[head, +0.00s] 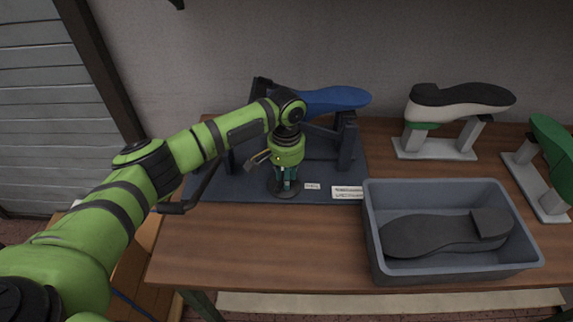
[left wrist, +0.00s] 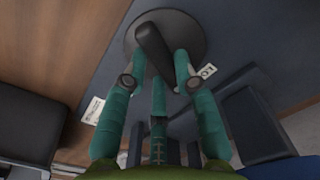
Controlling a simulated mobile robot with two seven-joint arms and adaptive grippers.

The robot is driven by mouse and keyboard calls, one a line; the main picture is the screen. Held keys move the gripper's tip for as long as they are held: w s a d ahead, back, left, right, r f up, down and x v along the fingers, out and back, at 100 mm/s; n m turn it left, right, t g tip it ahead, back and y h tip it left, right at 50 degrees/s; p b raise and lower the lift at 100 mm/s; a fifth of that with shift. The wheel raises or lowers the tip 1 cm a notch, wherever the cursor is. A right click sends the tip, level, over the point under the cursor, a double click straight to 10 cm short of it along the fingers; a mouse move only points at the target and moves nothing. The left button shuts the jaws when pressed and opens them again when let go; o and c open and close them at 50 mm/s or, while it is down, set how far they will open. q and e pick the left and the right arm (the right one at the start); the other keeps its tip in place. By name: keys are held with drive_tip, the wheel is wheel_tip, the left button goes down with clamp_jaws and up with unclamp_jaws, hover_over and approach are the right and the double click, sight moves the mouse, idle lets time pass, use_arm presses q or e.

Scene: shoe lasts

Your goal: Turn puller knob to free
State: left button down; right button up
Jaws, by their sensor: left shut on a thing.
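The puller (head: 347,150) is a dark stand on a dark blue base plate (head: 225,188), carrying a blue shoe last (head: 335,98). At the plate's front is a round dark disc (head: 272,187) with the puller knob, mostly hidden by my fingers in the head view. In the left wrist view the knob (left wrist: 151,42) is a dark bar across the disc (left wrist: 193,32). My left gripper (head: 287,187) points down over the disc, its teal fingers (left wrist: 160,70) closed around the bar. My right gripper is out of view.
A grey bin (head: 375,235) holding a dark sole (head: 430,235) stands at the front right. A white last with a black sole (head: 462,98) stands behind it, and a green last (head: 552,145) at the far right. The wooden table (head: 260,245) is clear in front of the plate.

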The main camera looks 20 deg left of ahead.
use_arm(q)
drive_tip(key=m+p, duration=0.2)
drive_tip(key=m, duration=0.1)
drive_tip(key=shift+s+r, duration=0.15)
drive_tip(key=m+p, duration=0.2)
drive_tip(key=m, duration=0.1)
drive_tip(key=shift+m, duration=0.3)
drive_tip(key=m+p, duration=0.1)
drive_tip(key=m, duration=0.2)
drive_tip(key=shift+s+a, duration=0.1)
drive_tip(key=shift+a+f+m+p, duration=0.1)
drive_tip(key=shift+m+p, duration=0.05)
drive_tip(key=shift+m, duration=0.65)
drive_tip(key=shift+f+m+p, duration=0.1)
drive_tip(key=shift+m+p, duration=0.05)
drive_tip(key=shift+m, duration=0.65)
drive_tip(key=c, duration=1)
unclamp_jaws()
drive_tip(key=shift+o, duration=0.2)
drive_tip(key=shift+r, duration=0.15)
